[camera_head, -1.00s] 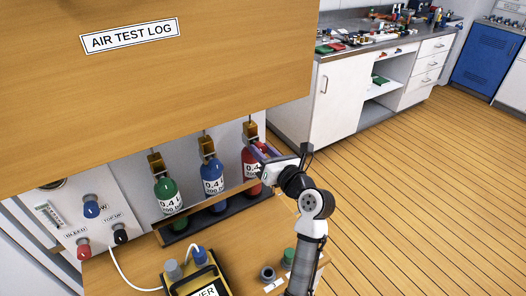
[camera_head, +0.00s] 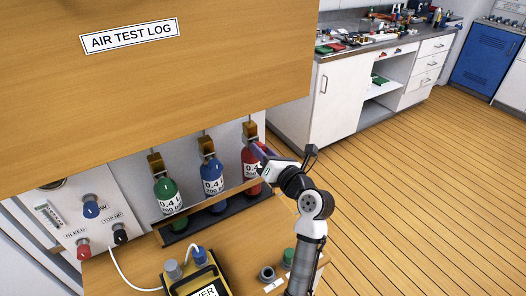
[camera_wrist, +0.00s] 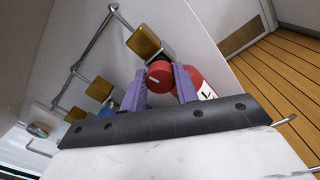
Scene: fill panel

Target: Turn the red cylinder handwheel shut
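The red cylinder (camera_head: 251,161) stands rightmost in the rack, partly hidden by my gripper. It also shows in the wrist view (camera_wrist: 197,80), right of its handwheel. Narrow gaps seem to show on both sides; I cannot tell how deep the fingers reach. In the head view my gripper (camera_head: 261,150) is at the red cylinder's top, where it hides the handwheel.
A blue cylinder (camera_head: 212,178) and a green cylinder (camera_head: 168,194) stand to the left in the same wooden rack. The AIR TEST LOG panel (camera_head: 150,90) overhangs them. A yellow device (camera_head: 195,280) sits on the bench below. Open floor lies to the right.

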